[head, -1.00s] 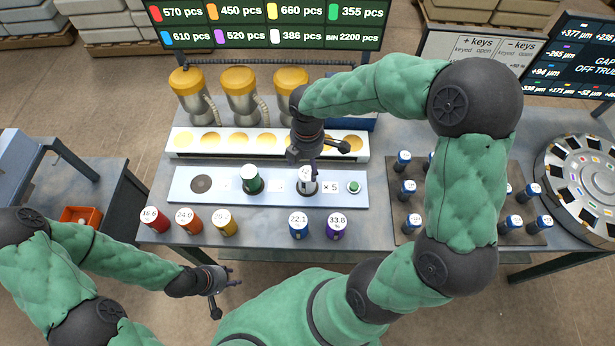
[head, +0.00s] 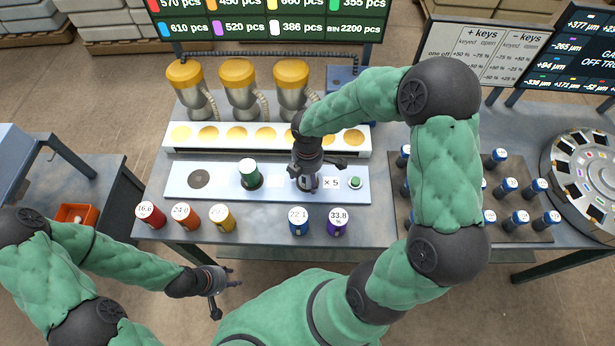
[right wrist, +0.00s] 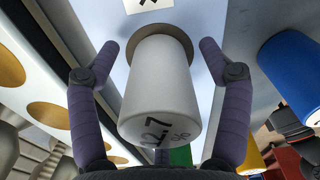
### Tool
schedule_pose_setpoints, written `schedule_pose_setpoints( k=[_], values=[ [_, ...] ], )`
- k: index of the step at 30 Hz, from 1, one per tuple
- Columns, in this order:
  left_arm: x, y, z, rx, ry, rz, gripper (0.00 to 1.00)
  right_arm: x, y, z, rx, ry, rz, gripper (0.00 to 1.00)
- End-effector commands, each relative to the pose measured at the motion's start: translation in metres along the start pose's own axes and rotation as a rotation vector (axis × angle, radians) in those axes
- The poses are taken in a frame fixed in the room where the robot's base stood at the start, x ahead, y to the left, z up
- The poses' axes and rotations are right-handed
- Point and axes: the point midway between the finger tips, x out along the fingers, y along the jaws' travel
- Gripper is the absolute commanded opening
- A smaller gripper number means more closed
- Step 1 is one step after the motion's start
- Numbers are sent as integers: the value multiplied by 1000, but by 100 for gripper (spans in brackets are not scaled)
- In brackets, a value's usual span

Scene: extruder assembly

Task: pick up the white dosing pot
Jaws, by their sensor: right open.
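The white dosing pot (right wrist: 163,90) stands on the panel between the two spread fingers of my right gripper (right wrist: 163,62) in the right wrist view. Both fingers are apart from its sides. Its top carries a printed number, partly seen. In the head view the right gripper (head: 318,170) is above the white pot (head: 307,184) and hides most of it. My left gripper (head: 220,290) hangs empty over the floor at the lower left, away from the table, and its fingers look spread.
A green pot (head: 249,174) stands on the same pale panel (head: 220,188), left of the gripper. A green button (head: 355,182) is to the right. Red, orange, yellow, blue (head: 298,222) and purple (head: 337,222) pots line the table's front. Several blue-capped pots stand on a dark mat at right.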

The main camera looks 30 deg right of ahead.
Motion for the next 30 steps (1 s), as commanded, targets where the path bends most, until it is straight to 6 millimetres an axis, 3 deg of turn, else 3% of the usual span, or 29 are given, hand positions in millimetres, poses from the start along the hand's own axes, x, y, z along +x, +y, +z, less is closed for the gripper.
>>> schedule_pose_setpoints(
  k=[6,13,23,30],
  values=[
    [0,0,0,0,0,0,40,0,0,0,0,0,1,76],
    [0,0,0,0,0,0,40,0,0,0,0,0,1,12],
    [-1,0,0,0,0,0,40,-2,1,0,0,0,2,12],
    [-6,2,0,0,0,0,40,-19,1,0,2,0,5,12]
  ],
)
